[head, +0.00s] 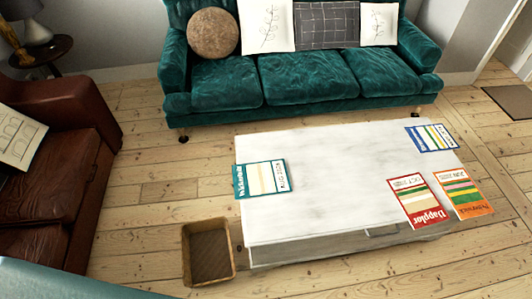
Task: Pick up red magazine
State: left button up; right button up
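The red magazine (419,200) lies flat on the white coffee table (330,190), near the table's front right edge. It has a red border and a white panel with coloured stripes, and its printed title reads along the lower edge. An orange magazine (464,193) lies just to its right, close beside it. Neither of my grippers shows in the head view, so I cannot see how they stand.
A teal magazine (261,179) and a blue magazine (431,138) also lie on the table. A wicker basket (208,252) stands on the floor at the table's front left. A green sofa (303,77) is behind, a brown leather armchair (62,170) left. Floorboards in front are clear.

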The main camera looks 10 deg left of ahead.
aim_at(418, 202)
jog(key=z, duration=1.25)
